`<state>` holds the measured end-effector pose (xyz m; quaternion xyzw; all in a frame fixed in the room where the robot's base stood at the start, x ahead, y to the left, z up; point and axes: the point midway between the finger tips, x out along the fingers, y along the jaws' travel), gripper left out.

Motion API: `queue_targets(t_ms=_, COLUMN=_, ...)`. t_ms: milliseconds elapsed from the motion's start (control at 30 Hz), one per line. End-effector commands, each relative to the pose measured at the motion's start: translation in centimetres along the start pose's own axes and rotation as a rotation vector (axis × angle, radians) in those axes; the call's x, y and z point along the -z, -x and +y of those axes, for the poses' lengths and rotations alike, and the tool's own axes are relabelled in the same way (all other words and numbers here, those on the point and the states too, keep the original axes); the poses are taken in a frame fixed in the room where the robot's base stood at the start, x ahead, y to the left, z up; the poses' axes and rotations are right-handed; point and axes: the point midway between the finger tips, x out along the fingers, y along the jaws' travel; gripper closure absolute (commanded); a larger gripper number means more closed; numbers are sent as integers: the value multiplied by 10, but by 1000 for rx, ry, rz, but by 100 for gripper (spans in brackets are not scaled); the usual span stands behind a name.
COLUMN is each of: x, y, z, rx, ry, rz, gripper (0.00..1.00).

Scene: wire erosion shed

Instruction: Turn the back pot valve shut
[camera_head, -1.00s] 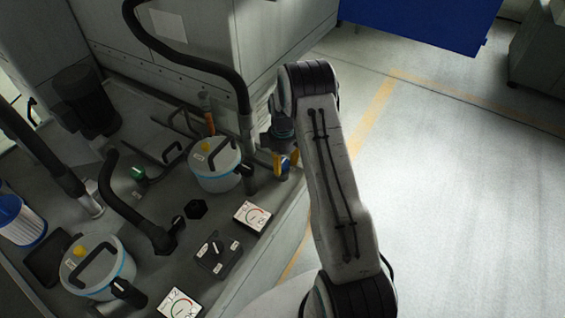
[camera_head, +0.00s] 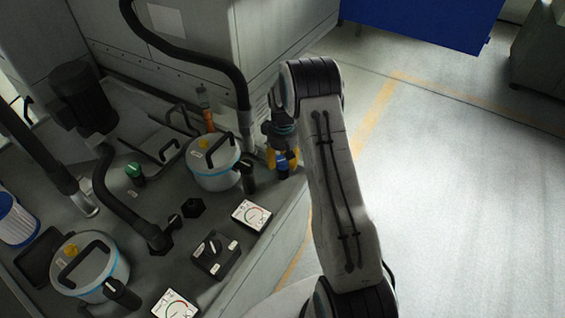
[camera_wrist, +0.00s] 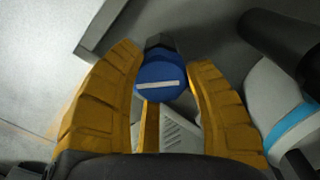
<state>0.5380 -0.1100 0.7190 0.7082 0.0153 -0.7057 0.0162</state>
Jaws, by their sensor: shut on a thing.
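The back pot (camera_head: 214,174) is a grey lidded vessel with a light blue band, a black handle and a yellow cap, on the bench. A blue round valve knob (camera_wrist: 158,90) with a white bar sits to its right at the bench edge; it also shows in the head view (camera_head: 282,162). The white bar lies nearly level in the wrist view. My gripper (camera_wrist: 165,58) has a yellow finger on either side of the knob and is shut on it. In the head view my gripper (camera_head: 284,156) is small and partly hidden by the wrist.
A front pot (camera_head: 112,262) stands at the lower left. Two dial gauges (camera_head: 252,215) (camera_head: 176,305) and a black switch box (camera_head: 215,254) lie along the bench's near side. A black hose (camera_head: 215,68) arches behind the back pot. The floor at right is clear.

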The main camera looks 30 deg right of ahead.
Motion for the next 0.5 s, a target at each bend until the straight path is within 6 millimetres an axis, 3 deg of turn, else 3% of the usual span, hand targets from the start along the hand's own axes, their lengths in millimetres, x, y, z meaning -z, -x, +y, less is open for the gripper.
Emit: queue_targets(t_ms=500, x=-5, y=-5, z=-2, rx=1, ry=-485, rz=-19, gripper=84)
